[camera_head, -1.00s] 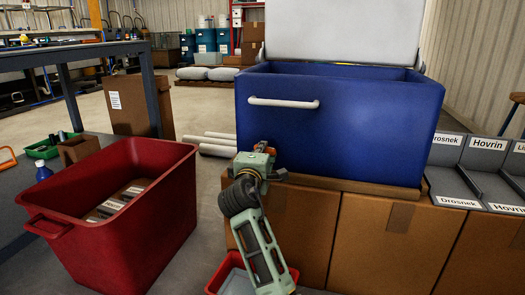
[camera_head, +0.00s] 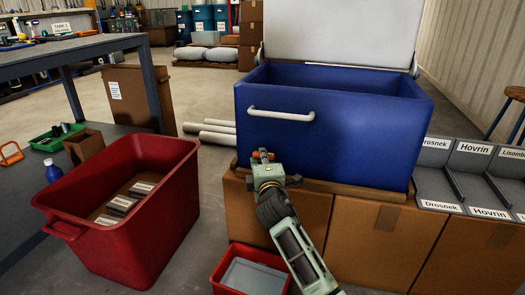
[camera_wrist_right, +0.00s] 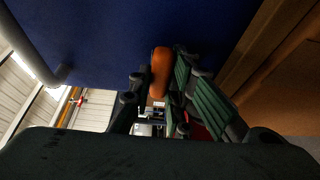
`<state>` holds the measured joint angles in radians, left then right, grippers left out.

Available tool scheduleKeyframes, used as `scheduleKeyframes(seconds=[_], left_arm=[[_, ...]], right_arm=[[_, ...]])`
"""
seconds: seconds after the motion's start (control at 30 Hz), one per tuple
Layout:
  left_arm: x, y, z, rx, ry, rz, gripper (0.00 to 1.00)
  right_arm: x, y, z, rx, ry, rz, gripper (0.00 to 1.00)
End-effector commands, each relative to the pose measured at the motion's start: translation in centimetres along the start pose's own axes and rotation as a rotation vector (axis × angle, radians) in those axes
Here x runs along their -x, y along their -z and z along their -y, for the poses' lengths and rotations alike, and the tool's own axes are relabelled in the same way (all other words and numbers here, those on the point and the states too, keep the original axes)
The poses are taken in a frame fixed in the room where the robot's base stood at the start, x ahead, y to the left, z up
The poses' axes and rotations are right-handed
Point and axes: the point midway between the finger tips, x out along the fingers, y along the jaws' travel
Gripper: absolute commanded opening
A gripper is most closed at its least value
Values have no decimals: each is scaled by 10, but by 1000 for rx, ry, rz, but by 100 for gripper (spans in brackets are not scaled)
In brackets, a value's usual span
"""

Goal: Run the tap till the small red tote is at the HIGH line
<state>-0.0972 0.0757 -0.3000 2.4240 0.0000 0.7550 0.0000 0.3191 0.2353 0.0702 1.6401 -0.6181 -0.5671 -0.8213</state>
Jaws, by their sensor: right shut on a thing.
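The blue chest (camera_head: 330,145) with a white handle and raised pale lid stands on brown cartons. My right gripper (camera_head: 264,162) is at the low front of the chest, shut on a small orange tap handle. The orange tap handle (camera_wrist_right: 161,72) shows at the fingers in the right wrist view, against the blue wall. The small red tote (camera_head: 222,284) sits low in front of the cartons, below the gripper, partly behind my right arm. A flat pale grey surface shows inside it. I cannot make out its HIGH line or any stream. My left gripper is out of view.
A large red tote (camera_head: 150,235) with labelled boxes inside stands at the left. Brown cartons (camera_head: 375,235) support the chest. Grey labelled bins (camera_head: 470,160) are at the right. A workbench (camera_head: 70,50) is at the far left. White pipes (camera_head: 215,130) lie behind.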

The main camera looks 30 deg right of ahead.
Motion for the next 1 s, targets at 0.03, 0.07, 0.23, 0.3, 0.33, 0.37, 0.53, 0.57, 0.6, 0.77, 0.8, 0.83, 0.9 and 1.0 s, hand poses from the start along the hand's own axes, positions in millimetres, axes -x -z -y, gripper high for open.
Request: scheduleKeyframes(seconds=[0.03,0.07,0.23,0.3,0.33,0.37,0.53,0.57,0.6,0.77,0.8,0.83,0.9,1.0], left_arm=[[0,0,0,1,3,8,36],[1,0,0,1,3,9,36],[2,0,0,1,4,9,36],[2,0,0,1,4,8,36],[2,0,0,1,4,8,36],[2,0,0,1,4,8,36],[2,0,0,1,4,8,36],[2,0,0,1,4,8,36],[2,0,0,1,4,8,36],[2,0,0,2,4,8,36],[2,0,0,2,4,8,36],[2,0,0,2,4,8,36],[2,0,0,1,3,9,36],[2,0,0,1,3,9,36]], right_arm=[[0,0,-1,-3,1,-8,0],[0,0,-1,-4,0,-10,0],[0,1,0,-5,0,-13,0],[0,1,1,-5,0,-13,0],[0,1,0,-5,0,-13,0],[0,1,1,-5,0,-13,0],[0,1,0,-4,0,-12,30],[0,1,0,-4,0,-12,32],[0,0,1,-3,0,-12,36],[0,0,2,-2,2,-10,36],[0,0,2,-2,3,-10,36],[0,0,2,-1,3,-10,36],[1,-1,3,-1,4,-9,36],[6,-1,3,0,5,-9,36]])
